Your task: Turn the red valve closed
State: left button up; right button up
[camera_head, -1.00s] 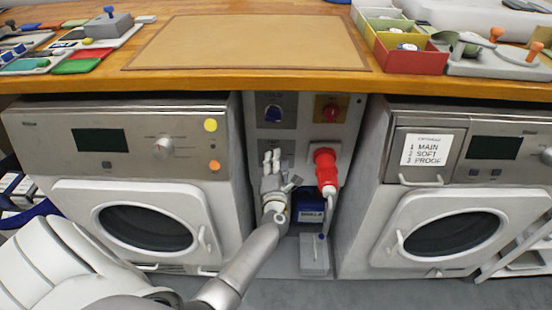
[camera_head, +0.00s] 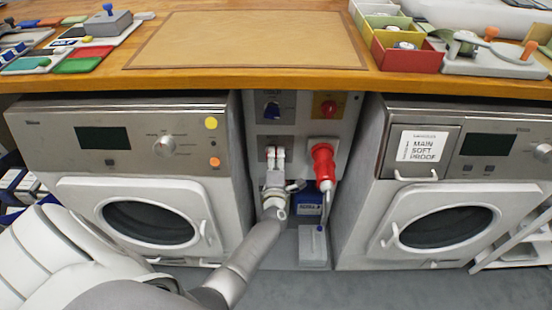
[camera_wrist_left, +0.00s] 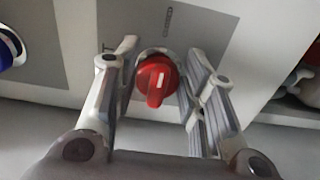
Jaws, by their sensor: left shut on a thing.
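The red valve (camera_wrist_left: 156,82) is a round red knob with a raised grip bar and a white mark, on a grey plate; in the left wrist view its bar stands near upright in the picture. My left gripper (camera_wrist_left: 158,68) has one finger on each side of it and is shut on it. In the head view my left gripper (camera_head: 275,155) is at the lower left plate of the panel (camera_head: 300,95) between the two machines, and it hides the valve there. My right gripper is not in view.
A blue knob (camera_head: 271,110) is above the gripper. A red knob on yellow (camera_head: 328,108) and a red plug (camera_head: 323,165) are to its right. A blue box (camera_head: 308,205) and a grey box (camera_head: 312,248) are below. Washing machines (camera_head: 150,225) flank the gap; a wooden counter (camera_head: 245,82) overhangs it.

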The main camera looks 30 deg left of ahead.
pick_arm(q)
jog(key=shift+f, duration=0.1)
jog(key=o, duration=0.9)
jog(key=shift+c, duration=0.2)
jog(key=shift+s+d, duration=0.1)
jog(key=v, duration=1.2)
